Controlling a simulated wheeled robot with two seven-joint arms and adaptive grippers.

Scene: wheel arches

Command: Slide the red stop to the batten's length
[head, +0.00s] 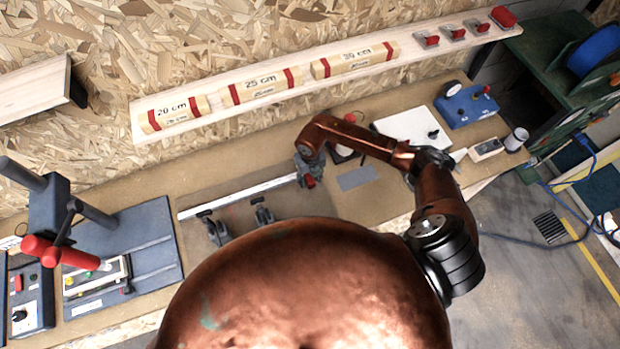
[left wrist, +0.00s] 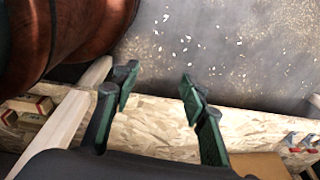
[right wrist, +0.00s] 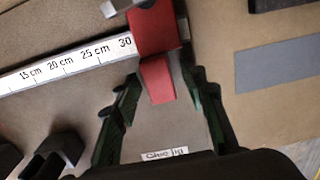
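The red stop (right wrist: 155,35) sits on the white ruler (right wrist: 75,60) just past the 30 cm mark in the right wrist view. It also shows in the head view (head: 309,182), at the right end of the ruler (head: 240,194). My right gripper (right wrist: 160,75) is open, with its fingers on either side of the stop's lower red block and narrow gaps visible. In the head view my right gripper (head: 306,170) is over the stop. My left gripper (left wrist: 158,82) is open and empty, away from the bench. Wooden pieces labelled 20 cm (head: 172,113), 25 cm (head: 262,86) and 30 cm (head: 355,60) lie on the shelf.
A grey plate (head: 357,178) lies right of the stop. A press with red handles (head: 60,253) stands at the left. A blue box (head: 466,106) and white board (head: 408,126) are at the back right.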

